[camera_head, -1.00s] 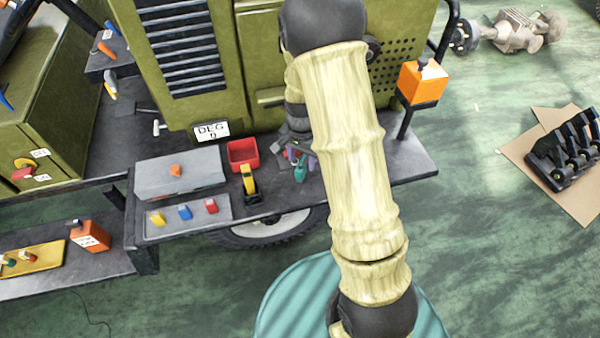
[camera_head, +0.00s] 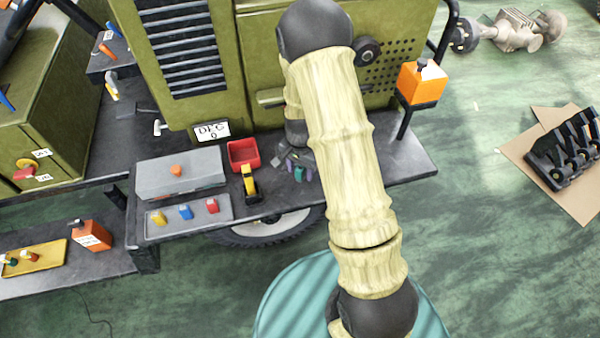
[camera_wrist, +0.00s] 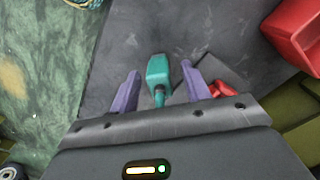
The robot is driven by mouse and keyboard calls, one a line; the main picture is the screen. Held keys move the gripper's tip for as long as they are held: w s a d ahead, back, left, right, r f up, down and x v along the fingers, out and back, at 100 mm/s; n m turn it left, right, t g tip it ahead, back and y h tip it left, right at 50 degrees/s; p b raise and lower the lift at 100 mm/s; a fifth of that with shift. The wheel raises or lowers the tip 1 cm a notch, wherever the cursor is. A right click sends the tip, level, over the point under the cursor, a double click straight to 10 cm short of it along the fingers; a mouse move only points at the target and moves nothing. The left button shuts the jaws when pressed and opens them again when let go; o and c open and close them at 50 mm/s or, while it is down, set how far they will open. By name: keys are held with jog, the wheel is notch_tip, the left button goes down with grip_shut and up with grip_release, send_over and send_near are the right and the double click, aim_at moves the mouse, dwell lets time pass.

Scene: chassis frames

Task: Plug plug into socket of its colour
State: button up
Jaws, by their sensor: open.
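A teal plug (camera_head: 299,174) is at the bench by the machine, and the wrist view shows it (camera_wrist: 158,69) with a short neck pointing toward my palm. My gripper (camera_wrist: 159,74) is open, its two purple fingers on either side of the plug with a gap on each side. In the head view my gripper (camera_head: 300,168) is small and partly behind my arm. A grey panel (camera_head: 222,214) on the bench carries a yellow (camera_head: 158,218), a blue (camera_head: 185,212) and a red piece (camera_head: 211,206); I cannot tell whether these are sockets or plugs.
A red bin (camera_head: 234,154) stands left of my gripper; it also shows in the wrist view (camera_wrist: 292,38). A small red object (camera_wrist: 222,88) is partly hidden by my right finger. A yellow-black tool (camera_head: 249,183) and a grey box (camera_head: 180,174) stand on the bench (camera_head: 400,165).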

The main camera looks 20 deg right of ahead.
aim_at(301, 167)
grip_shut()
notch_tip(301, 167, up, 10)
jog(key=shift+r+b, duration=0.1)
jog(key=shift+b, duration=0.2)
dwell(0.4)
dwell(0.4)
